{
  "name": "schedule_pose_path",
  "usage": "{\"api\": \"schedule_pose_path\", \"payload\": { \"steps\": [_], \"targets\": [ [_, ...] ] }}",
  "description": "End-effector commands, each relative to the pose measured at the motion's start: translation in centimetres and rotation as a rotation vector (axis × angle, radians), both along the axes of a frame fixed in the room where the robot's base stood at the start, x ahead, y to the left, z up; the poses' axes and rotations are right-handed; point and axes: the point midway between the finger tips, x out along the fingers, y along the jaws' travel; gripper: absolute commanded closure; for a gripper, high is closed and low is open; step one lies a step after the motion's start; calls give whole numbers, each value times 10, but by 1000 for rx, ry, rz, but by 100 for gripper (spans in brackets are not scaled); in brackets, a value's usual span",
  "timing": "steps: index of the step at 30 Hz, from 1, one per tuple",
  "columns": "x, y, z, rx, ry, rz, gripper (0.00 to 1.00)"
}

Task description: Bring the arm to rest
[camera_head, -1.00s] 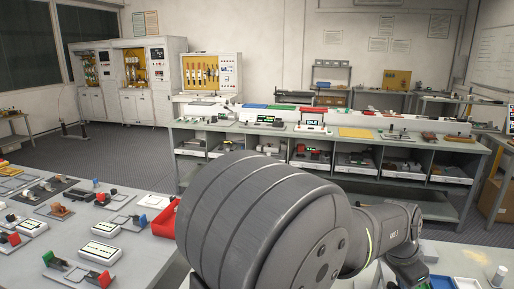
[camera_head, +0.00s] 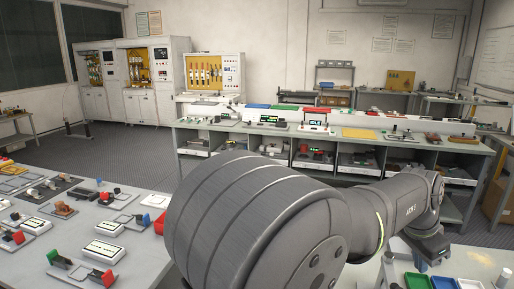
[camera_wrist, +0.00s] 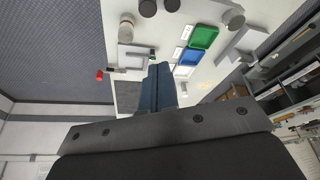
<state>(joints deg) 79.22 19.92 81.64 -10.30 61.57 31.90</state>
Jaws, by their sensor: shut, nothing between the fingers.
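My arm reaches across the head view from the bottom centre to the right, with its wrist end over the right-hand table. My gripper (camera_wrist: 158,72) shows in the wrist view with its fingers together and nothing between them. Its dark blue fingers point over the white table (camera_wrist: 185,15). In the head view I cannot make out the fingertips.
A green tray (camera_wrist: 203,37) and a blue tray (camera_wrist: 191,58) lie on the table beside the fingers. The left table (camera_head: 160,262) holds several fuse holders and meters. A long bench (camera_head: 375,145) stands behind my arm, with open floor (camera_head: 110,160) at left.

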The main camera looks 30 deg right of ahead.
Motion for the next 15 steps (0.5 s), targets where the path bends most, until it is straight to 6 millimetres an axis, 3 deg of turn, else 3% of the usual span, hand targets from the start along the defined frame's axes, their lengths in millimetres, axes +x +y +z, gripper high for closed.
{"api": "schedule_pose_path", "payload": {
  "steps": [3, 4, 15],
  "targets": [
    [4, 8, 25, -3, -1, 2, 100],
    [4, 8, 24, 0, -1, 1, 100],
    [-7, -16, -53, 3, 1, -1, 100]
  ]
}}
